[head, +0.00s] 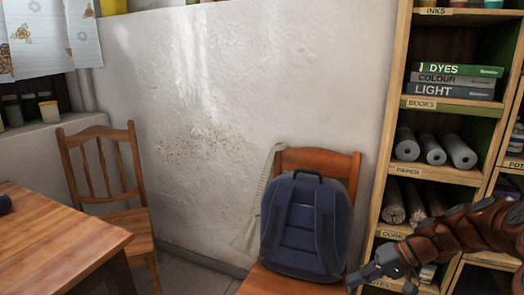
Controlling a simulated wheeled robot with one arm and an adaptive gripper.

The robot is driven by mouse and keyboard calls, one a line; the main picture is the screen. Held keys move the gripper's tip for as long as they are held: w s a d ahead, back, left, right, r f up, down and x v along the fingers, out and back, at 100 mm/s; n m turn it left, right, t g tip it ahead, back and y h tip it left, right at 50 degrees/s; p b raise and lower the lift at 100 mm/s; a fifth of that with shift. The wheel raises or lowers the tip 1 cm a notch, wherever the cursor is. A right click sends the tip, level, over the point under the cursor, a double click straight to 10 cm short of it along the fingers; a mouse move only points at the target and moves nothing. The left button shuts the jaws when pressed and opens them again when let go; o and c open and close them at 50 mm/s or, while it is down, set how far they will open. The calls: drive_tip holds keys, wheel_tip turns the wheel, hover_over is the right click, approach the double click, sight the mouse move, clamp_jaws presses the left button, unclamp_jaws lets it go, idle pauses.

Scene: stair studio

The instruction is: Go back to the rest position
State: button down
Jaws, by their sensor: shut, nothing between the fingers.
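My gripper (378,277) shows at the lower right of the head view, at the end of my reddish-brown arm. It is shut and empty. It hangs in front of the lower part of the shelf, just right of a chair with a blue backpack (305,225). The picture does not show clearly whether it touches anything.
The backpack rests on a wooden chair (345,165), with a pale bag (255,210) hanging from its backrest. Another wooden chair (130,180) stands at left by a wooden table (60,250). A labelled shelf (380,200) with books and paper rolls fills the right.

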drive_tip(key=s+a+r+n+g+h+p, duration=0.1)
drive_tip(key=s+a+r+g+h+p, duration=0.1)
drive_tip(key=s+a+r+p, duration=0.45)
drive_tip(key=s+a+r+n+g+h+p, duration=0.15)
drive_tip(key=s+a+r+p, duration=0.25)
drive_tip(key=s+r, duration=0.5)
drive_tip(key=s+d+r+h+p, duration=0.2)
drive_tip(key=s+r+h+p, duration=0.1)
drive_tip(key=s+r+p, duration=0.3)
drive_tip(key=s+d+r+m+h+p, duration=0.1)
drive_tip(key=s+d+r+h+p, duration=0.2)
drive_tip(key=s, duration=0.7)
wheel_tip(320, 180, up, 3)
drive_tip(key=p, duration=0.4)
drive_tip(key=shift+h, duration=0.35)
